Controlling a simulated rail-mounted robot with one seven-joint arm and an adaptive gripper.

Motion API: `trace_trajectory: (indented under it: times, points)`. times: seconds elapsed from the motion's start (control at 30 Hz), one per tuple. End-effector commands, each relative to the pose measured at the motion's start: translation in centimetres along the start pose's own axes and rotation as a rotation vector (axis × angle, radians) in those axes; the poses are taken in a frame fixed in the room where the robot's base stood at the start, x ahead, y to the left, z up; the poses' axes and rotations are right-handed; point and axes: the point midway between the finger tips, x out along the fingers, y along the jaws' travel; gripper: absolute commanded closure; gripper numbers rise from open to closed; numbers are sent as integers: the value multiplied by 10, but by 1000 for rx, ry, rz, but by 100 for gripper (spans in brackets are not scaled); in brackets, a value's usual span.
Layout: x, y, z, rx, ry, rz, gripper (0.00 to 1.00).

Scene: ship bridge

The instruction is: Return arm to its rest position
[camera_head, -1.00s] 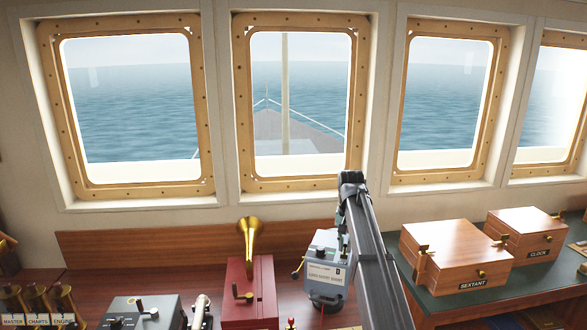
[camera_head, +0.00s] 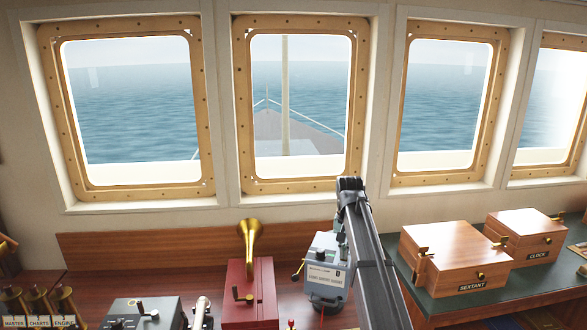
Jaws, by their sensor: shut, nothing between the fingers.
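The arm overlaps the right side of a grey instrument box (camera_head: 326,272) in the picture. I cannot tell whether the two touch.
A red box (camera_head: 250,300) with a brass horn (camera_head: 250,240) stands left of the grey box. Brass cylinders (camera_head: 38,305) and a dark lever box (camera_head: 143,312) are farther left. Wooden SEXTANT (camera_head: 455,258) and CLOCK (camera_head: 526,232) boxes sit on the right-hand counter.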

Motion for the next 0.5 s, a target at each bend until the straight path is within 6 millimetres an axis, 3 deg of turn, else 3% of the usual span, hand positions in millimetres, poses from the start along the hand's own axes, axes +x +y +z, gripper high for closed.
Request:
trace_trajectory:
  times: [0.27,0.3,0.4,0.5]
  points:
    - [0,0,0,0,1,0,100]
    - [0,0,0,0,1,0,89]
    - [0,0,0,0,1,0,68]
    - [0,0,0,0,1,0,67]
